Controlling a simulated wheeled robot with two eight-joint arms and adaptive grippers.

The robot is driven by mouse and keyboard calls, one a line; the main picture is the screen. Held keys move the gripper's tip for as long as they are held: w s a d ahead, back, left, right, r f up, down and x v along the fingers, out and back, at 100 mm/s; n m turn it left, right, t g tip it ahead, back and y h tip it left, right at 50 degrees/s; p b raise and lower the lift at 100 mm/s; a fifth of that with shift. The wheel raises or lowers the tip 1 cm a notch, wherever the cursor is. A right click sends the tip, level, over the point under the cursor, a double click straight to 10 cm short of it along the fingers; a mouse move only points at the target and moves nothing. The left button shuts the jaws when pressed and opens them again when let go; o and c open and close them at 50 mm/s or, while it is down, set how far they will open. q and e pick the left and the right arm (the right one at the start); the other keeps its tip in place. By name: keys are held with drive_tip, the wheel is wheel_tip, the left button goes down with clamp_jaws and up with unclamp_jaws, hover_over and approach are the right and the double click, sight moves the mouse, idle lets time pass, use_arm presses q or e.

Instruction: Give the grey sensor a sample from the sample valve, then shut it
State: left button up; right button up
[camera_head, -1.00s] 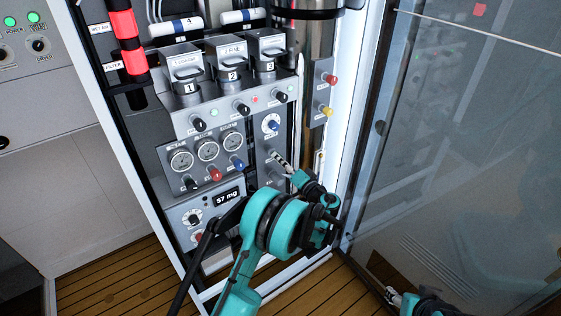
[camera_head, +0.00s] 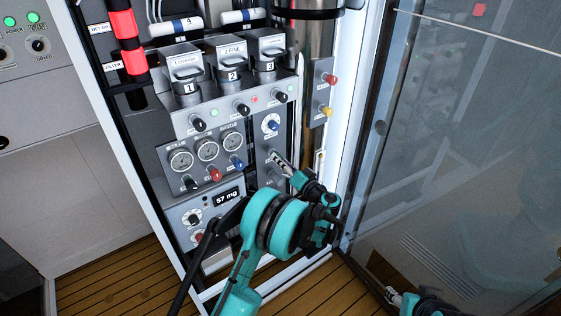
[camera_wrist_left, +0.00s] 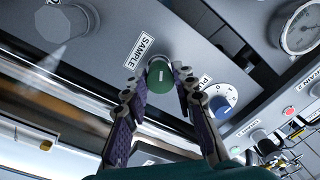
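In the left wrist view a green knob (camera_wrist_left: 160,75) sits on the grey panel beside the label SAMPLE (camera_wrist_left: 139,51). My left gripper (camera_wrist_left: 158,80) is open, with one finger on each side of this knob; whether they touch it is unclear. In the head view my left gripper (camera_head: 277,158) is at the panel's lower right and hides the knob. A grey round fitting (camera_wrist_left: 66,20) with a pale cone below it shows in the wrist view; I cannot tell if it is the grey sensor. My right gripper (camera_head: 392,294) is at the bottom right, too small to read.
A blue-marked dial (camera_wrist_left: 220,104) sits close to my right-hand finger. Several gauges (camera_head: 207,149) and knobs crowd the panel left of my arm. A display (camera_head: 228,196) reads 57 mg. A white frame post (camera_head: 349,130) and glass door (camera_head: 455,150) stand at right.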

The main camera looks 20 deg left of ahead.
use_arm(q)
drive_tip(key=o, duration=0.4)
drive_tip(key=shift+d, duration=0.15)
drive_tip(key=v, duration=1.2)
drive_tip(key=shift+f, duration=0.15)
